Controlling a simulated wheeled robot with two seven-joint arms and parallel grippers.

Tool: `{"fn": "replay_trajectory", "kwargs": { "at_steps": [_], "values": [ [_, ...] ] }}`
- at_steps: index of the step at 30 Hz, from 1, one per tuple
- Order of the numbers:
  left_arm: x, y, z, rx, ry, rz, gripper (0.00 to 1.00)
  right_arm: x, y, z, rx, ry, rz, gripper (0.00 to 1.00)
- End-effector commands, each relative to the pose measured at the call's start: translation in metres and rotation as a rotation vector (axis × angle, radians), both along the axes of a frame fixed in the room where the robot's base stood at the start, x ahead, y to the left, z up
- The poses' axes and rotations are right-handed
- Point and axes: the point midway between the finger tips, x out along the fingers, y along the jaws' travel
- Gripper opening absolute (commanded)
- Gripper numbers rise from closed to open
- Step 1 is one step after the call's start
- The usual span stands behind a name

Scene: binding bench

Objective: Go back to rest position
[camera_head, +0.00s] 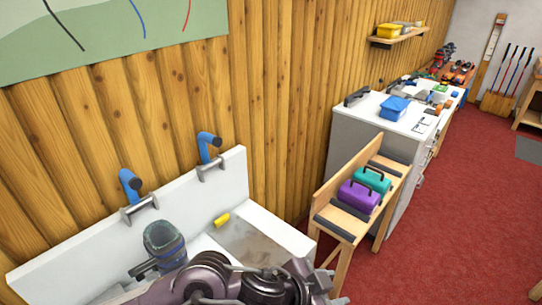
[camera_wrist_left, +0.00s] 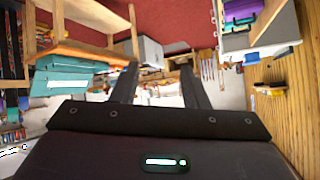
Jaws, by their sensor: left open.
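My left arm crosses the bottom of the head view in front of the white sink. Its gripper (camera_head: 318,280) is at the arm's right end, partly cut off by the lower edge. In the left wrist view the two dark fingers of my left gripper (camera_wrist_left: 158,88) stand apart with nothing between them. My right gripper shows in neither view.
The white sink (camera_head: 85,262) with blue taps (camera_head: 130,182) stands against the wood wall. A grey-blue container (camera_head: 165,245) and a yellow item (camera_head: 222,220) are at it. A wooden bench (camera_head: 335,222) holds purple (camera_head: 358,197) and teal (camera_head: 376,180) cases. Red floor (camera_head: 450,235) is clear at right.

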Motion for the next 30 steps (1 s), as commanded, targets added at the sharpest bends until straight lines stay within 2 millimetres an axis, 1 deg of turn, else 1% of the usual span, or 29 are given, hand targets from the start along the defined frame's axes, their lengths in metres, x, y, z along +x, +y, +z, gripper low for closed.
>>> {"fn": "replay_trajectory", "kwargs": {
  "at_steps": [1, 2, 3, 5, 8, 9, 11, 12, 14, 15, 18, 21, 24, 30],
  "values": [
    [-0.002, -0.004, 0.011, -0.055, -0.002, 0.046, 0.41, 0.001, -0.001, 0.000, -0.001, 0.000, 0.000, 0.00],
    [0.001, -0.004, 0.018, -0.078, -0.009, 0.079, 0.41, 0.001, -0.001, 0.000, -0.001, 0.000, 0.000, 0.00],
    [0.006, 0.000, 0.026, -0.104, -0.014, 0.129, 0.41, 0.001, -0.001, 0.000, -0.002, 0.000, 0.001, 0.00],
    [0.014, 0.011, 0.034, -0.132, -0.013, 0.212, 0.41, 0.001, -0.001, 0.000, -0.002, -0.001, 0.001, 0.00],
    [0.027, 0.041, 0.037, -0.147, 0.014, 0.367, 0.41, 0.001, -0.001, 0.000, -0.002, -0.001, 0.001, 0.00],
    [0.032, 0.057, 0.034, -0.140, 0.032, 0.430, 0.41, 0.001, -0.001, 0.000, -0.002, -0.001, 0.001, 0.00],
    [0.036, 0.085, 0.026, -0.119, 0.073, 0.531, 0.41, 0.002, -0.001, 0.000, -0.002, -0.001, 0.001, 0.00],
    [0.036, 0.105, 0.017, -0.097, 0.106, 0.596, 0.41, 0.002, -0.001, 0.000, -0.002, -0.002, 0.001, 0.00],
    [0.033, 0.137, 0.002, -0.057, 0.162, 0.687, 0.41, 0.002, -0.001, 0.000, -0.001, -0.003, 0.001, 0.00],
    [0.029, 0.157, -0.008, -0.028, 0.199, 0.740, 0.41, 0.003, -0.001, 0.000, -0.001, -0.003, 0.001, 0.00],
    [0.013, 0.200, -0.033, 0.046, 0.292, 0.849, 0.41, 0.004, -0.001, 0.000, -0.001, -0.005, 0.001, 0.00],
    [-0.007, 0.234, -0.053, 0.114, 0.377, 0.925, 0.41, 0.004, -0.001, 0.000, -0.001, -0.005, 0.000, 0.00],
    [-0.029, 0.262, -0.070, 0.174, 0.454, 0.981, 0.41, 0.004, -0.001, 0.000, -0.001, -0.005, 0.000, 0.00],
    [-0.075, 0.307, -0.094, 0.278, 0.598, 1.068, 0.41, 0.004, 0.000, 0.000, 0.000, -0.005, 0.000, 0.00]
  ]
}}
